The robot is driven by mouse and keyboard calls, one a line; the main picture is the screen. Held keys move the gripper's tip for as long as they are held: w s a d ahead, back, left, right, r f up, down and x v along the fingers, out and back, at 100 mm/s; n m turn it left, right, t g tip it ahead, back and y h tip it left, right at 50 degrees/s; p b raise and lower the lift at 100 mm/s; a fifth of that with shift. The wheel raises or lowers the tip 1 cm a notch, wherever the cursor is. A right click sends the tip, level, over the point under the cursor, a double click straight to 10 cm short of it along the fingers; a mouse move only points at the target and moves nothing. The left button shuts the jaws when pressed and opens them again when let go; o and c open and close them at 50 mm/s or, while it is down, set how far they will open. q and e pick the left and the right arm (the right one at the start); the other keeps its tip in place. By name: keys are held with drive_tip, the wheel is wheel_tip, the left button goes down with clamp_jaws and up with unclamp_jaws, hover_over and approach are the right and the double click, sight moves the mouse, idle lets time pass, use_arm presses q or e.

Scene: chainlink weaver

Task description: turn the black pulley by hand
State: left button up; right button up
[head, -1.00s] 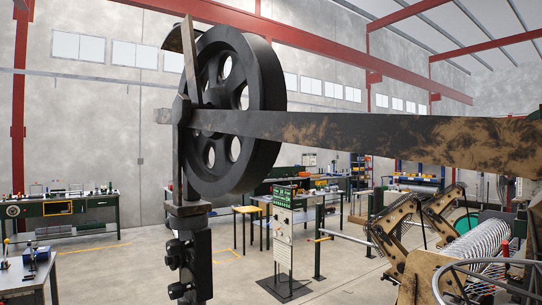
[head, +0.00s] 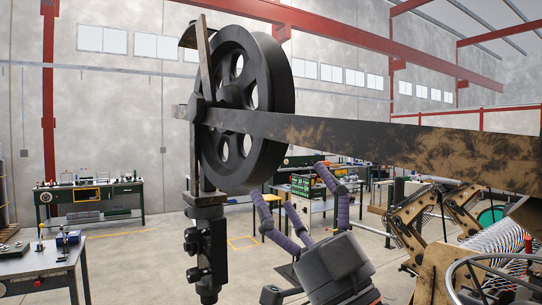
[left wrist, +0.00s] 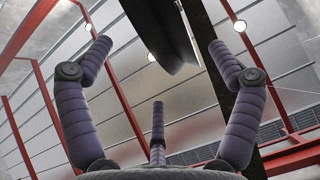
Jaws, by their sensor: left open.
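The black pulley (head: 280,95) is a large spoked wheel mounted upright on a dark post and beside a long worn metal beam (head: 420,150). My left gripper (head: 292,188) has purple padded fingers, spread open and empty. In the head view it is just below and right of the pulley's lower rim. In the left wrist view, the left gripper (left wrist: 158,55) points up, with the dark pulley edge (left wrist: 165,35) beyond and between its fingertips. No contact with the pulley shows. My right gripper is not in view.
The beam runs from the pulley to the right edge. The dark post (head: 206,240) with clamps stands below the pulley. A wire-coil machine (head: 500,240) is at the lower right. A green workbench (head: 90,195) stands at the back left, with open floor in between.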

sight(273, 163)
use_arm(q)
drive_tip(key=x, duration=0.7)
drive_tip(key=shift+w+a+r, duration=0.15)
drive_tip(key=shift+w+r, duration=0.05)
